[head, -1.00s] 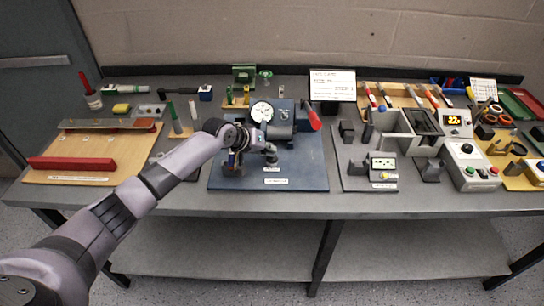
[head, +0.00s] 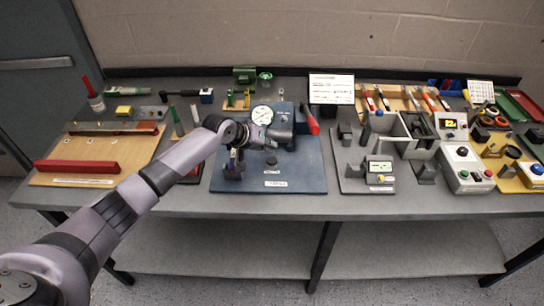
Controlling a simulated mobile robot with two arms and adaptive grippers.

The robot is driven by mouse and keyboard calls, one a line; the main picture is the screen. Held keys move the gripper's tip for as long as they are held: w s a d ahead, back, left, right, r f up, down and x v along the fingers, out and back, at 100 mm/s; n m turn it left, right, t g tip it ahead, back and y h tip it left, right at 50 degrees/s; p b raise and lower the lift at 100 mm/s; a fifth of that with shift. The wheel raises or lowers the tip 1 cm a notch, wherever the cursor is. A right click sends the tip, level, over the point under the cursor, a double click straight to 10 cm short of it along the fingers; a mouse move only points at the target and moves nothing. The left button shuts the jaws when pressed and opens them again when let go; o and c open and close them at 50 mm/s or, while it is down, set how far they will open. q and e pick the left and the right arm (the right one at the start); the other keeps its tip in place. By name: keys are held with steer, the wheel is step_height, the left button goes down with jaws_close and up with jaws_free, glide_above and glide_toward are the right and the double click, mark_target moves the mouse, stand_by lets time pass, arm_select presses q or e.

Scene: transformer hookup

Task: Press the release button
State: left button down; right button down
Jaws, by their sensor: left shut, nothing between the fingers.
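The arm of my left gripper (head: 268,138) comes in from the left and reaches over the blue base plate (head: 305,176). The gripper is shut and empty, in front of the white dial gauge (head: 262,115) and beside the grey machine body. A small dark round knob (head: 272,160) stands on the plate just below the gripper, with a gap between them in the picture. I cannot tell whether it is the release button. My right gripper is out of view.
A grey fixture (head: 368,172) stands right of the blue plate. A wooden board with a red bar (head: 76,166) lies at the left. The table's front strip is clear.

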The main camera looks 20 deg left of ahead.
mark_target(270, 159)
arm_select(q)
step_height(270, 159, up, 3)
steer(key=shift+r+p, duration=0.2)
steer(key=shift+p, duration=1)
steer(key=shift+f, duration=0.1)
